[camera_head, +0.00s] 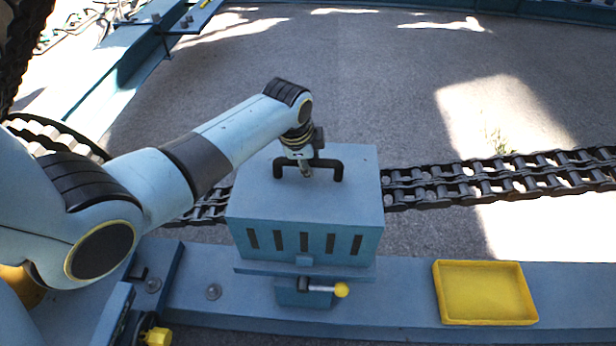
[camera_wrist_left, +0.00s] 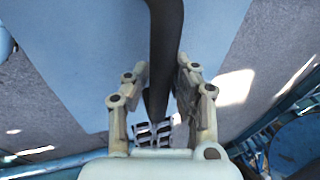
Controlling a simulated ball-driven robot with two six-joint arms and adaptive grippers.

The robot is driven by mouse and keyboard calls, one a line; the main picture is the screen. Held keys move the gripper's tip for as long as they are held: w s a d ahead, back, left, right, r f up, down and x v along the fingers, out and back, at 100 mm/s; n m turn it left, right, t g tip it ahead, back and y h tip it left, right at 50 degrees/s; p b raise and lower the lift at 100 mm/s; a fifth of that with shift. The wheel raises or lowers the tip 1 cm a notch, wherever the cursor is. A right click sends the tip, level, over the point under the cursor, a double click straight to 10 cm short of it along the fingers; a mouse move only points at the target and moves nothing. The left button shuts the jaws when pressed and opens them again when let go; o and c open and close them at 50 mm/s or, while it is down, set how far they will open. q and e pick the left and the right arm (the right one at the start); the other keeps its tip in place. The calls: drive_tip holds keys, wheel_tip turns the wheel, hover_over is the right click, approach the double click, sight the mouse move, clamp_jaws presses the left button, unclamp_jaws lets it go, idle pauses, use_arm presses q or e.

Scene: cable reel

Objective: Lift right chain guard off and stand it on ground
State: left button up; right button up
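The chain guard (camera_head: 305,205) is a blue-grey box with dark slots in its front and a black bar handle (camera_head: 334,168) on top. It sits upright over the chain, which comes out on both sides. My left gripper (camera_head: 306,172) is at the middle of the handle, pointing down. In the left wrist view its fingers (camera_wrist_left: 163,80) lie on either side of the dark handle (camera_wrist_left: 166,30) and appear closed on it; the exact contact is partly hidden. My right gripper is not in view.
A latch with a yellow knob (camera_head: 341,290) is on the front below the guard. A yellow tray (camera_head: 486,293) sits on the blue beam (camera_head: 400,290) at right. The heavy chain (camera_head: 500,178) runs off to the right. Grey ground (camera_head: 380,80) behind is open.

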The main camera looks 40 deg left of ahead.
use_arm(q)
clamp_jaws()
drive_tip(key=shift+w+r, duration=0.1)
drive_tip(key=shift+r, duration=0.1)
